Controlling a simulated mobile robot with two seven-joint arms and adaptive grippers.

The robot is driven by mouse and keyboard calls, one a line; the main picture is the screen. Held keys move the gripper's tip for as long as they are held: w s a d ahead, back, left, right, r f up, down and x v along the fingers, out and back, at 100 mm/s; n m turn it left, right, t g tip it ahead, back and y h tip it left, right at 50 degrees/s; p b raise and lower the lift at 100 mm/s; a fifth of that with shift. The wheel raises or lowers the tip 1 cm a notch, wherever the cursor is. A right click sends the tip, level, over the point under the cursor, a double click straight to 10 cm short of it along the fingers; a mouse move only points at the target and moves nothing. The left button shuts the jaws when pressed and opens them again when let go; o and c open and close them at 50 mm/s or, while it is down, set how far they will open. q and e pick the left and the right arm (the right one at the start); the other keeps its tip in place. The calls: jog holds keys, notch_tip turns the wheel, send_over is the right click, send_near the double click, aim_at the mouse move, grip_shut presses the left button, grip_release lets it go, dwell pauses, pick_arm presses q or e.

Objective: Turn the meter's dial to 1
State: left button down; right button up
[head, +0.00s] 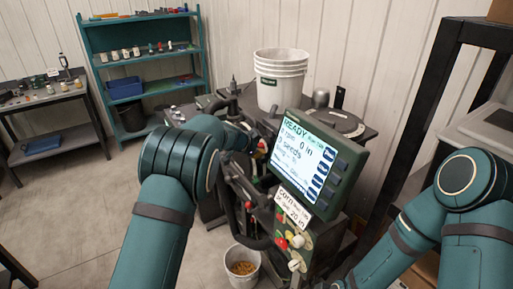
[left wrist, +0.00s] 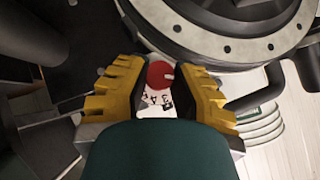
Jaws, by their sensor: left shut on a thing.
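The meter's dial is a red round knob (left wrist: 158,75) with a small white mark at its right side in the left wrist view. A pale plate (left wrist: 152,102) with dark figures, partly covered, shows just below it. My left gripper (left wrist: 162,80) has its yellow fingers on either side of the knob and is shut on it.
A console screen (head: 303,158) reading READY stands above a panel with red and white knobs. White stacked buckets (head: 281,82) sit behind it. A black frame (head: 419,110) stands at right. Open floor lies at left.

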pick_arm(q)
jog(key=shift+f, duration=0.1)
jog(key=c, duration=0.7)
grip_release()
jog(key=v, duration=1.2)
jog(key=s+f+n+g+b, duration=0.1)
jog(key=s+f+n+b, duration=0.45)
jog(key=f, duration=0.95)
jog(key=s+f+n+g+b, duration=0.1)
jog(key=s+f+n, duration=0.2)
jog(key=s+f, duration=0.85)
jog(key=s+f+n+g+b, duration=0.1)
jog(key=s+f+n, duration=0.1)
jog(key=s+f, duration=0.3)
jog(key=s+f+n+g+b, duration=0.2)
jog(key=s+f, duration=0.4)
jog(key=s, duration=0.1)
jog(key=s+f+n+g+y+b, duration=0.1)
jog(key=s+f+n+b, duration=0.1)
jog(key=s+f, duration=0.4)
jog(key=shift+f+g, duration=0.1)
jog(key=shift+g, duration=0.3)
